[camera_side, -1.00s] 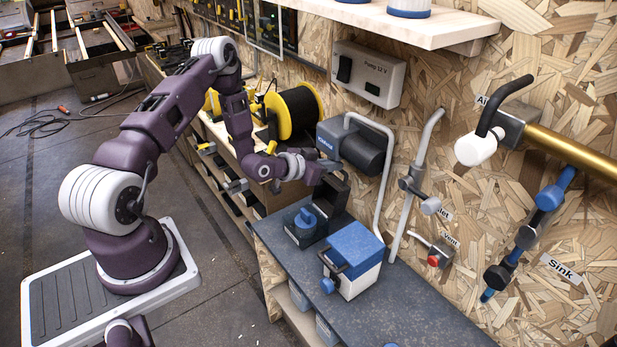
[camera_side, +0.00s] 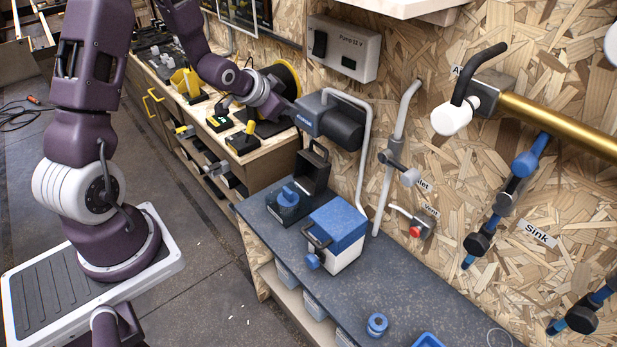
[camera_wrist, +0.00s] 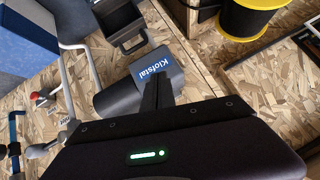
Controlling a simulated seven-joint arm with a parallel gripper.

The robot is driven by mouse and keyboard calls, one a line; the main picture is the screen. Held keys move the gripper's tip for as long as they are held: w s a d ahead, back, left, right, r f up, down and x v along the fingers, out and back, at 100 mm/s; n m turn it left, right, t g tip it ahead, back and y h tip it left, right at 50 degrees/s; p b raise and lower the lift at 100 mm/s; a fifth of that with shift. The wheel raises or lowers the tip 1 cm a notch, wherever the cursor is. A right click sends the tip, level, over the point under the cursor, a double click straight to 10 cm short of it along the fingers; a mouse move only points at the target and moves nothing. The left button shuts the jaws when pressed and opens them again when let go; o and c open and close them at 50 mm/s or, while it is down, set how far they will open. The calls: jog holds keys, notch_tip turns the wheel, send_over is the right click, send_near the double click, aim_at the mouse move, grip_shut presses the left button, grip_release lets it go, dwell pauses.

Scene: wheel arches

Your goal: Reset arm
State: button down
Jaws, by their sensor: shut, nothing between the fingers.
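My gripper (camera_side: 292,112) is in the side view, at the left end of the dark grey pump (camera_side: 338,122) on the wall. The arm bends up out of the top of the picture and comes back down to it. In the wrist view my gripper (camera_wrist: 157,88) shows as dark fingers closed together with nothing between them. Behind them is the pump's face (camera_wrist: 160,72), with the label "Klofstal". Whether the fingers touch the pump I cannot tell.
A blue and white box (camera_side: 335,240) and a dark open case (camera_side: 313,170) stand on the dark bench (camera_side: 400,285) below. A bent grey pipe (camera_side: 366,165) runs down beside the pump. A yellow-rimmed spool (camera_side: 284,85) is behind the gripper. The floor (camera_side: 190,265) left of the bench is clear.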

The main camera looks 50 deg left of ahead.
jog(key=s+d+r+n+g, duration=0.1)
jog(key=s+d+r+g, duration=0.1)
jog(key=s+d+r, duration=0.95)
jog(key=s+d+r+g+h, duration=0.1)
jog(key=s+d+r, duration=0.1)
jog(key=s, duration=0.7)
jog(key=s+d+r+n+h, duration=0.1)
jog(key=s+d, duration=0.3)
jog(key=s, duration=0.4)
jog(key=shift+s+d+r+g, duration=0.3)
jog(key=shift+s+r+g, duration=0.1)
jog(key=shift+r, duration=0.35)
